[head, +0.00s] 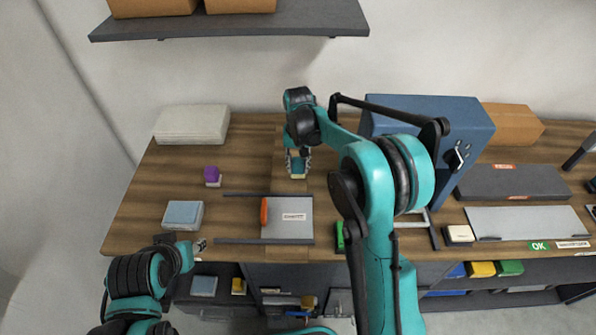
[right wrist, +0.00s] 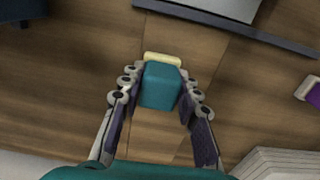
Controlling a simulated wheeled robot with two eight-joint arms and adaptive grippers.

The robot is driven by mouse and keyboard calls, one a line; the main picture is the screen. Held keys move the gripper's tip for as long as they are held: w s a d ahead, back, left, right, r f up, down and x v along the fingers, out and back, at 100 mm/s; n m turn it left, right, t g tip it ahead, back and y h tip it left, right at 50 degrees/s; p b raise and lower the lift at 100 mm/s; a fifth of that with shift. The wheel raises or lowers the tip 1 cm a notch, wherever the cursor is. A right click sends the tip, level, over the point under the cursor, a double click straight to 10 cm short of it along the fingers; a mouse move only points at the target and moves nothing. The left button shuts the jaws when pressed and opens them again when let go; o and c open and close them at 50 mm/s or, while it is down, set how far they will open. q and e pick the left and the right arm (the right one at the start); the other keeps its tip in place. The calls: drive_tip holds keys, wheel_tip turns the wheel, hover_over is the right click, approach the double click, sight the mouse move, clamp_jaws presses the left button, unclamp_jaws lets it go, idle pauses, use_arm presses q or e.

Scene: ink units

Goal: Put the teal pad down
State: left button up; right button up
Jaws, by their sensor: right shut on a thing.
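The teal pad (head: 297,168) is a small teal block with a cream underside. It is between the fingers of my right gripper (head: 298,163), over the back middle of the wooden table (head: 240,150). In the right wrist view the teal pad (right wrist: 160,86) sits upright between both fingers of the right gripper (right wrist: 162,82), its cream edge (right wrist: 162,59) facing the top of the picture. I cannot tell whether its underside touches the wood. My left gripper (head: 202,245) is at the table's front left edge, and its opening is not clear.
A grey plate (head: 290,218) with an orange-red handle lies between dark rails in front. A purple-topped pad (head: 212,175), a light blue box (head: 183,215) and a white box (head: 192,124) stand left. A large blue box (head: 440,115) stands right. Wood around the pad is clear.

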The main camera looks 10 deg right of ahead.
wheel_tip(320, 180, down, 2)
drive_tip(key=shift+f, duration=0.1)
drive_tip(key=shift+f+b, duration=0.15)
drive_tip(key=shift+b, duration=0.2)
drive_tip(key=o, duration=1.1)
